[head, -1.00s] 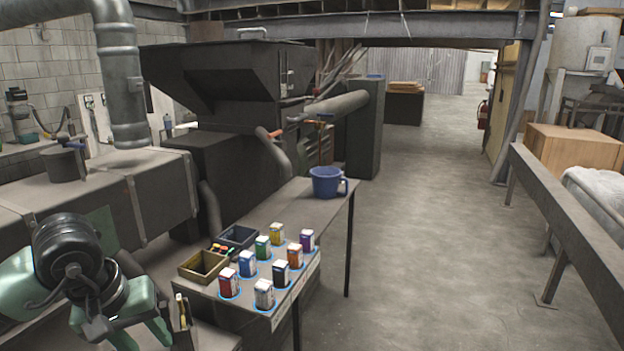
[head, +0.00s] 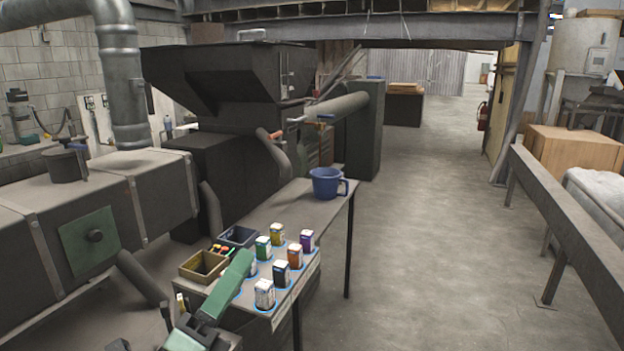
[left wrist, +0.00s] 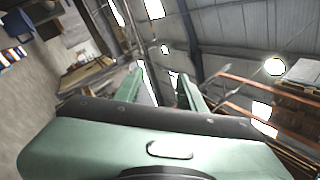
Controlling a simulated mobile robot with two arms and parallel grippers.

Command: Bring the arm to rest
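My left gripper (head: 228,283) shows in the head view at the lower left, a green finger angled up in front of the small table (head: 290,205). My right gripper is not in view.
Several coloured cartons stand on blue-ringed spots, including a white one (head: 264,293) and a purple one (head: 307,240). Two small bins (head: 203,266) and a blue mug (head: 325,183) share the table. A metal duct (head: 150,195) lies left.

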